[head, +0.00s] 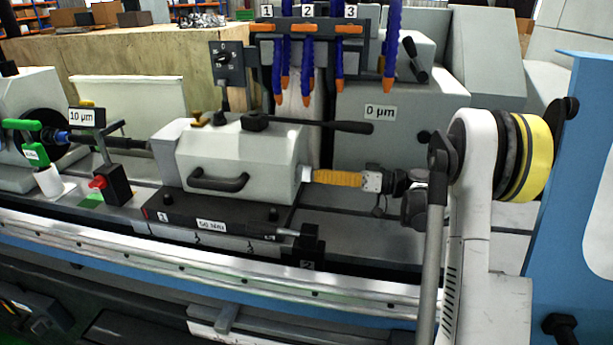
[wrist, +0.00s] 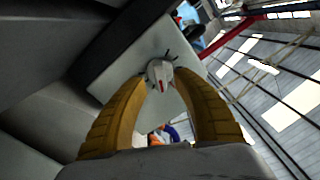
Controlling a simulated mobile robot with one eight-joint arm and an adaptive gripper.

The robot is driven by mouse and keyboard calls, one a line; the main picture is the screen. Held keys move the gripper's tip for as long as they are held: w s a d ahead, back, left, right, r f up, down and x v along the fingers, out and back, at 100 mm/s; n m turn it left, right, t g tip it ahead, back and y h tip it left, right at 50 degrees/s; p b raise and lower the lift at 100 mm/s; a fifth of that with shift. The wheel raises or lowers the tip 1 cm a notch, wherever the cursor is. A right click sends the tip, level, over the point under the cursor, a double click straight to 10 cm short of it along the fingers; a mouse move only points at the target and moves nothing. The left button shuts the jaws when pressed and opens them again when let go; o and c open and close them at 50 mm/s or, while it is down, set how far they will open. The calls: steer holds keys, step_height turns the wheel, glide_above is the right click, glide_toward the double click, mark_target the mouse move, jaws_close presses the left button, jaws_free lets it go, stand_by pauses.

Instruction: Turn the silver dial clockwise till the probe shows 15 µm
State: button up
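The silver dial (head: 306,173) is on the right end of the grey tailstock housing (head: 245,155) in the head view. In the wrist view the dial (wrist: 160,73) is pale, with a red mark on its face. My gripper (head: 316,175) reaches it from the right with yellow ribbed fingers. In the wrist view my gripper's fingertips (wrist: 161,80) close in on both sides of the dial and seem to touch it. A label reading 10 µm (head: 82,116) stands above a black probe-like part at the left. Another label reading 0 µm (head: 380,112) is on the grey housing behind.
A black lever (head: 310,124) sticks out above the tailstock, over my gripper. Blue coolant hoses (head: 308,60) hang behind it. A black clamp block (head: 308,243) stands in front. A red-buttoned box (head: 112,185) is at the left.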

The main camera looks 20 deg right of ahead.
steer(key=v, duration=0.5)
steer(key=shift+r, duration=0.1)
stand_by(0.4)
